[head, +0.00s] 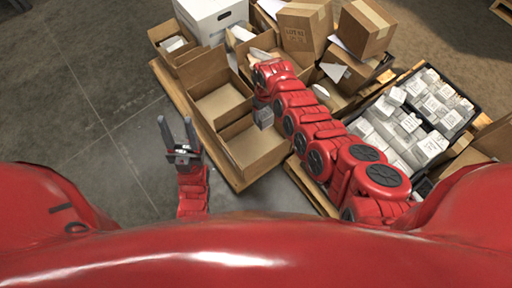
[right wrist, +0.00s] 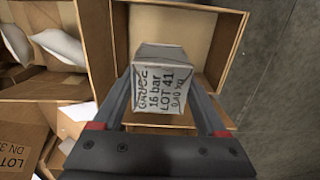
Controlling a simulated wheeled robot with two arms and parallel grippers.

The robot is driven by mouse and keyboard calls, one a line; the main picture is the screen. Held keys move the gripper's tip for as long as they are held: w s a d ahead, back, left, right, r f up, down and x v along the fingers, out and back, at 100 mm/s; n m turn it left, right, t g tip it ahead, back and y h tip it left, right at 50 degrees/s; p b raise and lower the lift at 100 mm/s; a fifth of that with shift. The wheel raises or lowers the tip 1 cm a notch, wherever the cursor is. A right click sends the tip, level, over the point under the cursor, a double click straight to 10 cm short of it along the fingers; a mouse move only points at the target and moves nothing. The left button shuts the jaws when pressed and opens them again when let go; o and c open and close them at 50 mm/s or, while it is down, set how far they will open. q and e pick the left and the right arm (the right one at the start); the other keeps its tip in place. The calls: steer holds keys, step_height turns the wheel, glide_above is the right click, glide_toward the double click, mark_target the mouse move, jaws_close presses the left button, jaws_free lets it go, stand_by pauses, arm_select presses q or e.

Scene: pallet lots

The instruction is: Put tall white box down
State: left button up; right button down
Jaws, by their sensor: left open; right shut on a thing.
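My right gripper (right wrist: 162,88) is shut on a white box (right wrist: 160,92), with one finger on each side. Its label reads "GAUGE 16 bar LOT 41 0.40 kg". In the head view the held box (head: 263,117) looks grey and small, hanging below the right gripper (head: 261,101) over the open cartons. In the right wrist view an open carton (right wrist: 232,42) lies beneath the box, its bare floor showing behind it. I cannot tell the height of the box above that floor. My left gripper (head: 175,122) is open and empty, above the concrete floor left of the pallet.
Open cartons (head: 221,104) and (head: 262,161) stand on a wooden pallet (head: 180,98). A white carton (head: 210,18) and closed brown cartons (head: 302,28) stand behind. A black crate (head: 441,92) of small white boxes is at right. Bare floor lies left.

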steer(key=shift+w+a+f+n+b, duration=0.15)
steer(key=shift+a+f+b, duration=0.35)
steer(key=shift+f, duration=0.25)
steer(key=shift+w+a+f+n+b, duration=0.15)
steer(key=shift+a+f+b, duration=0.3)
steer(key=shift+f, duration=0.3)
steer(key=shift+a+f+b, duration=0.15)
steer(key=shift+f+b, duration=0.25)
steer(key=shift+f, duration=0.15)
steer(key=shift+s+f, duration=0.15)
steer(key=shift+a+f+b, duration=0.1)
steer(key=shift+f+b, duration=0.15)
steer(key=shift+b, duration=0.05)
steer(key=shift+f, duration=0.15)
steer(key=shift+a+f, duration=0.1)
steer(key=shift+b, duration=0.3)
